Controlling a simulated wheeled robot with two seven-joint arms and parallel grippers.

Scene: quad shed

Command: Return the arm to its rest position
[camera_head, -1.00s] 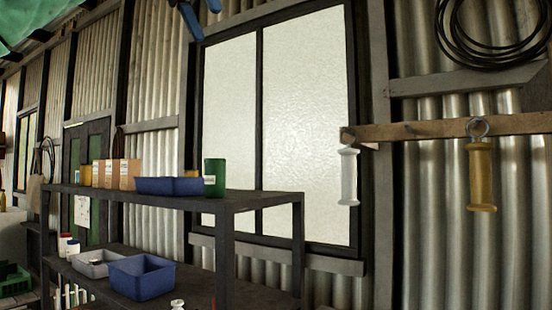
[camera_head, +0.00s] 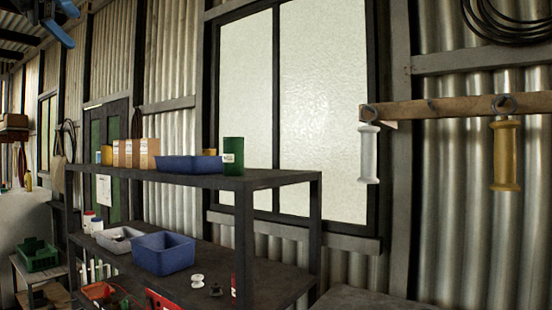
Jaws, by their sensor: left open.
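My left gripper (camera_head: 48,24), with blue fingers, is at the top left corner of the head view. It is open, and nothing shows between its fingers. The picture's top edge cuts off part of it and most of the arm. It shows high up in front of the roof and wall, apart from the shelf. My right gripper is not in view.
A dark shelf (camera_head: 280,180) holds small boxes (camera_head: 132,153), a green can (camera_head: 233,155) and blue bins (camera_head: 163,253). A white handle (camera_head: 369,155) and a yellow handle (camera_head: 505,155) hang from a wooden rail (camera_head: 455,107). A green crate (camera_head: 38,256) stands at left.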

